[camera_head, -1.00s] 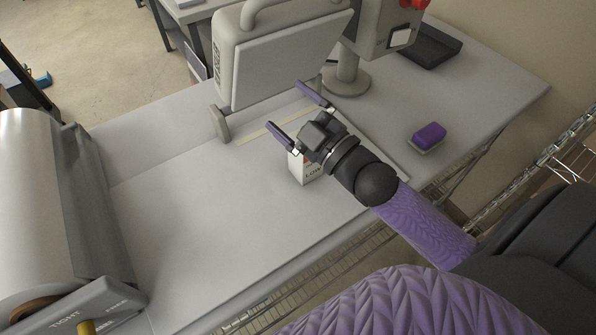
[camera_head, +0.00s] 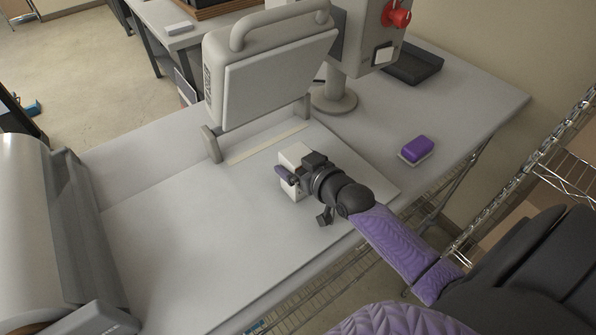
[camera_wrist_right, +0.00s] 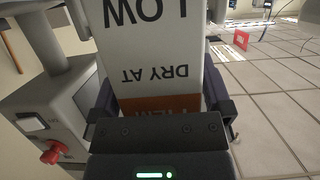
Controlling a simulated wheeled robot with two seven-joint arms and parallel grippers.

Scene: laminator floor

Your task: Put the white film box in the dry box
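The white film box (camera_head: 294,154) stands on the grey worktop in front of the press-like machine, partly hidden by my right gripper (camera_head: 298,168). In the right wrist view the box (camera_wrist_right: 157,55) fills the space between the fingers (camera_wrist_right: 158,100). Its white face has an orange band and upside-down lettering, with "LOW" and "DRY AT" readable. A finger lies along each side of it, and the gripper looks shut on the box. I cannot tell whether the box is clear of the worktop. My left gripper is not in view. I see nothing that I can identify as the dry box.
The machine's upright panel (camera_head: 275,80) stands just behind the box. A control unit with a red knob (camera_head: 397,14) is further right. A purple block (camera_head: 417,148) and a dark tray (camera_head: 413,66) lie on the right. A large roll (camera_head: 35,225) is at left. The middle worktop is clear.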

